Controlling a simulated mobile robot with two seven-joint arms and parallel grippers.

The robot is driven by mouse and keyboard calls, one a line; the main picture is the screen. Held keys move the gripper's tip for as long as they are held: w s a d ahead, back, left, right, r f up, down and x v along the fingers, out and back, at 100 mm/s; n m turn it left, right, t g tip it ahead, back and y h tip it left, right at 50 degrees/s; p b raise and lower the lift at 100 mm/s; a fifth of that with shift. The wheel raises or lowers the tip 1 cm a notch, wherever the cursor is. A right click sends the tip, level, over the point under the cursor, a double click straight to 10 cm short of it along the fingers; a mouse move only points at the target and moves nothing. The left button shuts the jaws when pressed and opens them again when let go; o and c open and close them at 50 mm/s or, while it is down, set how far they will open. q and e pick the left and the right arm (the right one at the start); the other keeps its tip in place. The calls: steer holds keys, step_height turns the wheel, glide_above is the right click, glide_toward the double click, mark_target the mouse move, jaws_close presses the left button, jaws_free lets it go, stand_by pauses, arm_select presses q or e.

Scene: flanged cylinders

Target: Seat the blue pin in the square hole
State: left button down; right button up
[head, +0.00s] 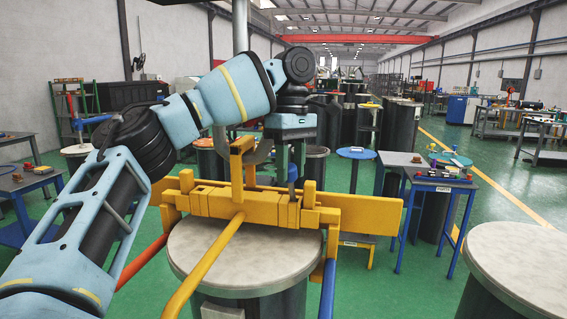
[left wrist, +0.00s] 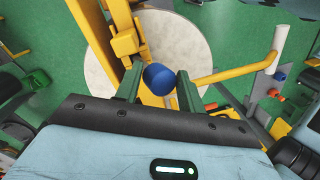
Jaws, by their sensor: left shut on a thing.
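My left gripper (head: 290,165) reaches in from the upper left and points down over the yellow fixture (head: 365,213). In the left wrist view its two fingers (left wrist: 158,84) are shut on the blue pin (left wrist: 158,79), whose rounded blue end faces the camera. In the head view the pin (head: 292,173) is a small dark shape between the fingers, just above or behind the fixture's blocks. I cannot tell whether its lower end touches the fixture. The square hole cannot be made out in either view. My right gripper is not in view.
The fixture spans a round pale-topped pedestal (head: 245,258), with an upright yellow post left of the gripper. Red, yellow and blue bars extend toward the front. Another round pedestal (head: 520,255) stands at right. A blue-legged table (head: 430,178) with small parts is behind.

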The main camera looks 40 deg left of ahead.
mark_target(291, 186)
arm_select(q)
steer(key=shift+g, duration=0.9)
steer(key=f, duration=0.4)
steer(key=shift+w+a+f, duration=0.15)
steer(key=shift+w+f, duration=0.1)
steer(key=shift+v, duration=0.8)
steer(key=shift+w+r, duration=0.35)
steer(key=shift+r, duration=0.25)
steer(key=shift+w+d+r, duration=0.25)
steer(key=shift+w+r, duration=0.2)
steer(key=shift+w, duration=0.2)
steer(key=shift+w+r, duration=0.15)
steer(key=shift+r, duration=0.05)
steer(key=shift+a+r+p, duration=0.1)
steer(key=shift+r+p, duration=0.2)
steer(key=shift+r, duration=0.05)
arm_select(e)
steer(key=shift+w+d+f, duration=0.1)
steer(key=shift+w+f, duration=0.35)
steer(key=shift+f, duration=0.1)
arm_select(q)
steer(key=shift+s+r, duration=0.25)
steer(key=shift+r, duration=0.05)
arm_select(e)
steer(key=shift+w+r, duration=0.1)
